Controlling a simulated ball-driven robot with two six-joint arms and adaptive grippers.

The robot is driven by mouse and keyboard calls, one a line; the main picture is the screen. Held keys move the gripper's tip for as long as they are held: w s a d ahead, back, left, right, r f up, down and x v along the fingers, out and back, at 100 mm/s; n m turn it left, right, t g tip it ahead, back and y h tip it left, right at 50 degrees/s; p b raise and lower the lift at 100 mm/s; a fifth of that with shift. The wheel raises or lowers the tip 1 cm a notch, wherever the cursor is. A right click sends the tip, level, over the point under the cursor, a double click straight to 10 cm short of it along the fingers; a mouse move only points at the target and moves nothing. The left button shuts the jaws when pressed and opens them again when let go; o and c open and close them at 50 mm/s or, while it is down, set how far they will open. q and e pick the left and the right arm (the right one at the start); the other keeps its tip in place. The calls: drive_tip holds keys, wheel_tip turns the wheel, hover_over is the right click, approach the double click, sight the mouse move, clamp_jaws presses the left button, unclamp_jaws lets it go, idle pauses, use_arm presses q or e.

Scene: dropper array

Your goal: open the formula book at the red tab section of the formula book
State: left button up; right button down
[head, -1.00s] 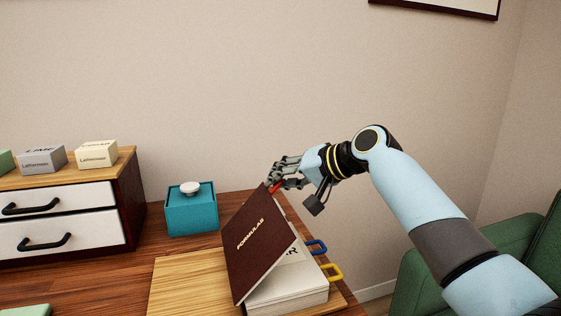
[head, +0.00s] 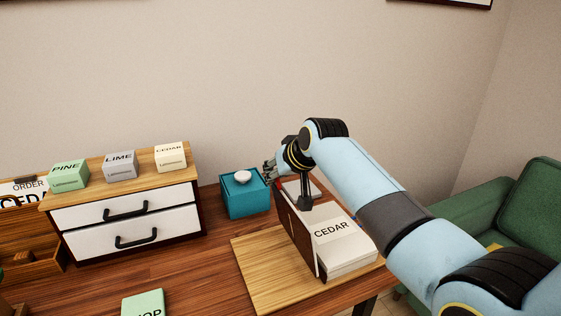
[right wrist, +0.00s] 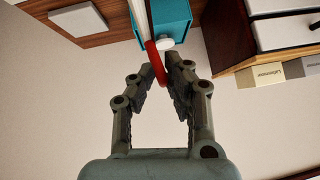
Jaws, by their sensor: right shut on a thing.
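The formula book (head: 352,256) lies on a wooden board (head: 256,272). Its dark red cover (head: 299,241) stands up steeply, nearly edge-on, and a white page reading CEDAR shows to its right. My right gripper (head: 270,172) is at the far top of the raised cover. In the right wrist view, the right gripper (right wrist: 160,72) is shut on the red tab (right wrist: 154,62), which sits between its fingertips. My left gripper is not in view.
A teal box (head: 245,200) with a white knob stands just left of the raised cover. A drawer cabinet (head: 135,222) carries PINE, LIME and CEDAR blocks. A green block (head: 143,303) lies at the front. The board left of the book is clear.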

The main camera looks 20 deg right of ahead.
drive_tip(key=shift+s+a+f+p, duration=0.15)
drive_tip(key=shift+a+f, duration=0.3)
drive_tip(key=shift+a, duration=0.6)
drive_tip(key=shift+w+a+f+p, duration=0.15)
drive_tip(key=shift+a+f, duration=0.25)
drive_tip(key=shift+a, duration=0.65)
drive_tip(key=shift+s, duration=0.1)
drive_tip(key=c, duration=1.4)
unclamp_jaws()
drive_tip(key=shift+d, duration=0.1)
drive_tip(key=v, duration=1.1)
drive_tip(key=shift+s+r, duration=0.3)
drive_tip(key=shift+c, duration=0.5)
